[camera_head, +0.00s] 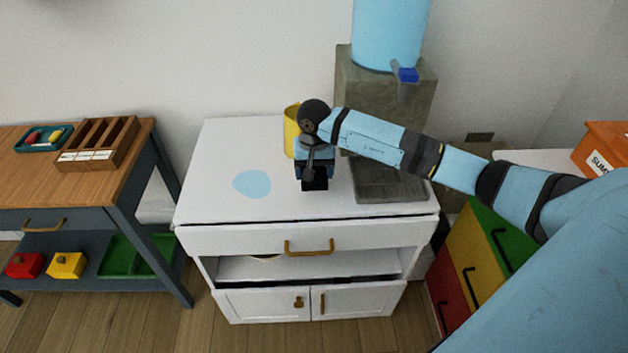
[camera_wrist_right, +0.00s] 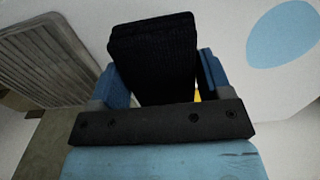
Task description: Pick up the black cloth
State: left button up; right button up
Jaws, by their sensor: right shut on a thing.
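The black cloth (camera_wrist_right: 155,60) is a dark ribbed block-shaped piece between the two blue fingers of my right gripper (camera_wrist_right: 160,80) in the right wrist view. In the head view the right gripper (camera_head: 314,172) points down over the white cabinet top, and the dark cloth (camera_head: 315,184) shows at its tips. The gripper is shut on the cloth. Whether the cloth touches the cabinet top cannot be told. My left gripper is not in view.
The white cabinet (camera_head: 222,150) has a light blue round patch (camera_head: 252,184) left of the gripper. A yellow object (camera_head: 291,130) stands behind the gripper. A grey ridged tray (camera_head: 390,182) and a blue dispenser (camera_head: 388,35) on a grey block are at right. A wooden table (camera_head: 120,165) stands left.

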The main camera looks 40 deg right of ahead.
notch_tip(320, 180, up, 15)
jog(key=shift+r, duration=0.15)
jog(key=shift+o, duration=0.8)
jog(key=shift+c, duration=0.3)
